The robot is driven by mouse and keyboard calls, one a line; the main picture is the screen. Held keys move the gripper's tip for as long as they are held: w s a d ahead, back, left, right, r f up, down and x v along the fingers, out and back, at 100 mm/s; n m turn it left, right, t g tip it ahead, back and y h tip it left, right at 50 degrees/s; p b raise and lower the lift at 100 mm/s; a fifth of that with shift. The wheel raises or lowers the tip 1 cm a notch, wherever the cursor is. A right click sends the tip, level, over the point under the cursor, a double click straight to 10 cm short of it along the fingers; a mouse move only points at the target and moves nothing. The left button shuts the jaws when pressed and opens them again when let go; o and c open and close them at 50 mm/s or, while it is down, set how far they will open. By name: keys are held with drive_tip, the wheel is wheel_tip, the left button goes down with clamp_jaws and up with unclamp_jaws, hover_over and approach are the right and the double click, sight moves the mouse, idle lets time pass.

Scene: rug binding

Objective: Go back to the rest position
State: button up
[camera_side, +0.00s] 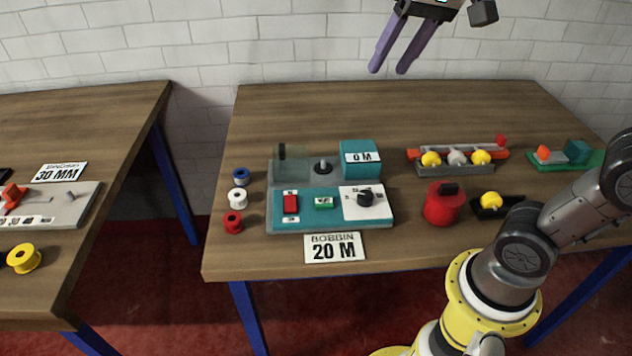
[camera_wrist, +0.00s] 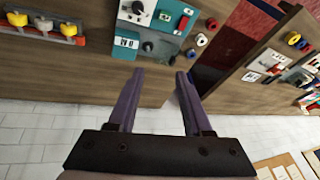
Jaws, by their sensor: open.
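My gripper (camera_side: 390,71) is high above the back of the middle table, in front of the white brick wall. Its two purple fingers point down and stand apart with nothing between them. In the wrist view my gripper (camera_wrist: 158,74) also shows open and empty, with the table's back edge beyond the fingertips. It touches nothing. Most of the arm between the base and the gripper is outside the side view.
A teal winding machine (camera_side: 330,208) stands on the wooden table (camera_side: 430,100), with several bobbins at its left. A rack with yellow bobbins (camera_side: 456,160), a red canister (camera_side: 443,204) and a black tray (camera_side: 495,208) are to the right. Another table (camera_side: 110,110) stands left.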

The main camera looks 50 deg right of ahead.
drive_tip(key=s+f+n+t, duration=0.1)
drive_tip(key=s+f+n, duration=0.5)
drive_tip(key=s+f, duration=0.5)
drive_tip(key=shift+s+f, duration=0.2)
drive_tip(key=shift+f, duration=0.75)
